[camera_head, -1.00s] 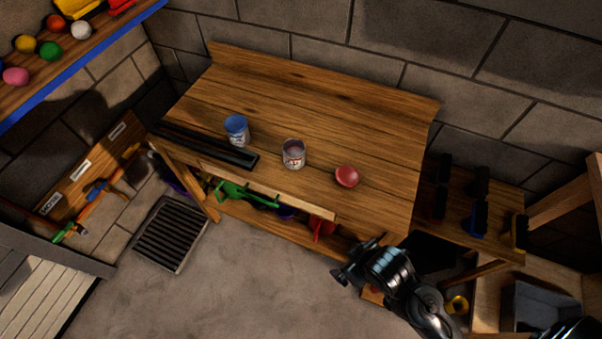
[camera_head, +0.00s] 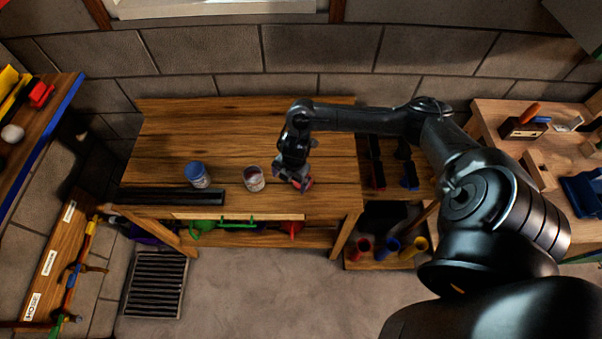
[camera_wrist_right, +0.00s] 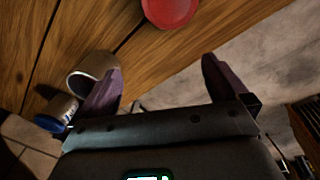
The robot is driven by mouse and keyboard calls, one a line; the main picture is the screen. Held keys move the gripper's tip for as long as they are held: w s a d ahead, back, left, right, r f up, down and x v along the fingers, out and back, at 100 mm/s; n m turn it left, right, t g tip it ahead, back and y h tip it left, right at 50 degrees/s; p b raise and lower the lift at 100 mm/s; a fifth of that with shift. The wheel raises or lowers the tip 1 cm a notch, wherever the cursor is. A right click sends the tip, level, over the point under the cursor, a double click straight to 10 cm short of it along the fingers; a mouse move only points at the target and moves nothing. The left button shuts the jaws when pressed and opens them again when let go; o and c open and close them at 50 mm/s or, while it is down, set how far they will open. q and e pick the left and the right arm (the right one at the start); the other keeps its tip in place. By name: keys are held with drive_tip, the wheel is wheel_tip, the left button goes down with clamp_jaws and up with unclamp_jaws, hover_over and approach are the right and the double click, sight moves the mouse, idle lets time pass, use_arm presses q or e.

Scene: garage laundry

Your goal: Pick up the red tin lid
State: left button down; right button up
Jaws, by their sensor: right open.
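The red tin lid (camera_head: 307,184) lies on the wooden workbench (camera_head: 235,125), partly hidden by my right gripper in the head view. In the right wrist view the lid (camera_wrist_right: 170,9) is round and flat, cut off by the top edge. My right gripper (camera_head: 293,182) is above the bench close to the lid. In the right wrist view its jaws (camera_wrist_right: 158,75) are apart with nothing between them, and the lid lies beyond the fingertips. An open tin (camera_head: 254,179) without a lid stands left of the red lid. My left gripper is not in view.
A tin with a blue lid (camera_head: 197,174) stands left of the open tin. A dark rail (camera_head: 170,196) lies along the bench's front left. Red, blue and yellow cups (camera_head: 388,249) stand on a low shelf at right. The back of the bench is clear.

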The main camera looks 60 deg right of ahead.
drive_tip(key=shift+g, duration=0.7)
drive_tip(key=d, duration=0.1)
drive_tip(key=s+d, duration=0.1)
drive_tip(key=d, duration=0.1)
drive_tip(key=s+d+f+b, duration=0.1)
drive_tip(key=d, duration=0.1)
drive_tip(key=shift+f, duration=0.1)
drive_tip(key=shift+w+d+f, duration=0.15)
drive_tip(key=shift+f, duration=0.85)
drive_tip(key=shift+f+b, duration=0.5)
drive_tip(key=shift+f, duration=1.65)
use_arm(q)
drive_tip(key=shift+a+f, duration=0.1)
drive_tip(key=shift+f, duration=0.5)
use_arm(e)
drive_tip(key=shift+c, duration=0.3)
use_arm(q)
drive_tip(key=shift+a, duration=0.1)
use_arm(e)
drive_tip(key=c, duration=1)
